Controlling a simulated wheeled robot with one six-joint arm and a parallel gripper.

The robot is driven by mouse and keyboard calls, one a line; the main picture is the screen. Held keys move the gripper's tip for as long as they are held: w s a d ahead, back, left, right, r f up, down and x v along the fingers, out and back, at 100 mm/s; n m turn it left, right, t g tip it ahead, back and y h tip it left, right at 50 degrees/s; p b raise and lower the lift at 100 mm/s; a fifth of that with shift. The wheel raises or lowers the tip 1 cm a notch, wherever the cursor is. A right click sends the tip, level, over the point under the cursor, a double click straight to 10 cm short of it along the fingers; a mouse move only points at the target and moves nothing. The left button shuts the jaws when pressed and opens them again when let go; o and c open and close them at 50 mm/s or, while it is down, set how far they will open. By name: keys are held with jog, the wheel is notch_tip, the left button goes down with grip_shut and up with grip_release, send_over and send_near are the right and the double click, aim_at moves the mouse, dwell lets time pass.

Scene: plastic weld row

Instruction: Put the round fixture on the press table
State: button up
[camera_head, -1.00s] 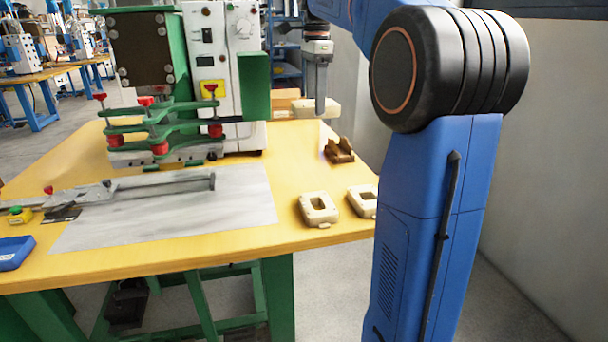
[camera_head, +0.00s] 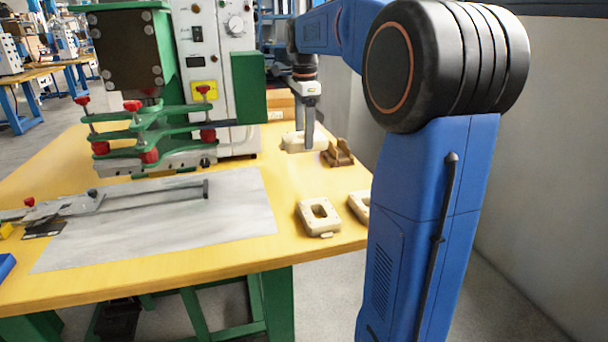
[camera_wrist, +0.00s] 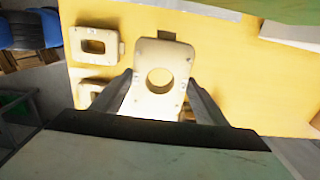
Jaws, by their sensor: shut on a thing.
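The round fixture (camera_wrist: 162,54) is a cream block with a round hole through it. In the wrist view it lies between the two fingers of my gripper (camera_wrist: 160,86), which is shut on it. In the head view my gripper (camera_head: 304,138) points down at the back right of the yellow press table (camera_head: 240,252), with the cream fixture (camera_head: 291,141) at its fingertips. The fixture is partly covered by the fingers there. I cannot tell whether it touches the tabletop.
Two cream fixtures with squarish holes, one nearer (camera_head: 319,216) and one partly behind my arm (camera_head: 358,205), sit at the table's right edge. A brown holder (camera_head: 338,154) stands beside my gripper. The green and white press (camera_head: 215,60) stands left, behind a grey plate (camera_head: 160,225).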

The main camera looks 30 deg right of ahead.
notch_tip(320, 180, down, 14)
jog(key=shift+r, duration=0.1)
dwell(0.5)
jog(key=o, duration=1.2)
